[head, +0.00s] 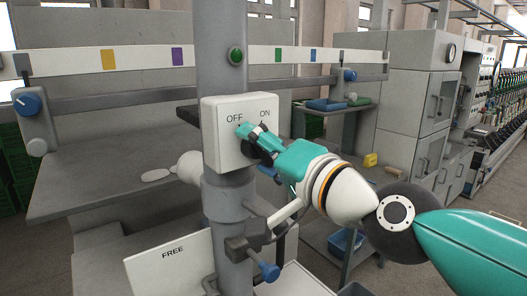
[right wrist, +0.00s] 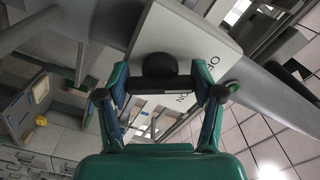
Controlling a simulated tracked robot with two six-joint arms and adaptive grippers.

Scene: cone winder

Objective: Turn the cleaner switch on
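The cleaner switch box (head: 217,112) is white, with OFF at its left and ON at its right, fixed to a grey column (head: 222,50). Its black round knob (right wrist: 159,67) shows in the right wrist view, between the spread fingers of my right gripper (right wrist: 159,92). In the head view my right gripper (head: 250,136) is in front of the box and hides most of the knob. My left gripper is not in view.
A blue knob (head: 28,103) is on the frame at the left. A green button (head: 236,56) is on the column above the box. A FREE panel (head: 172,262) and a blue-ended lever (head: 268,271) are below. A grey table (head: 100,185) stands behind.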

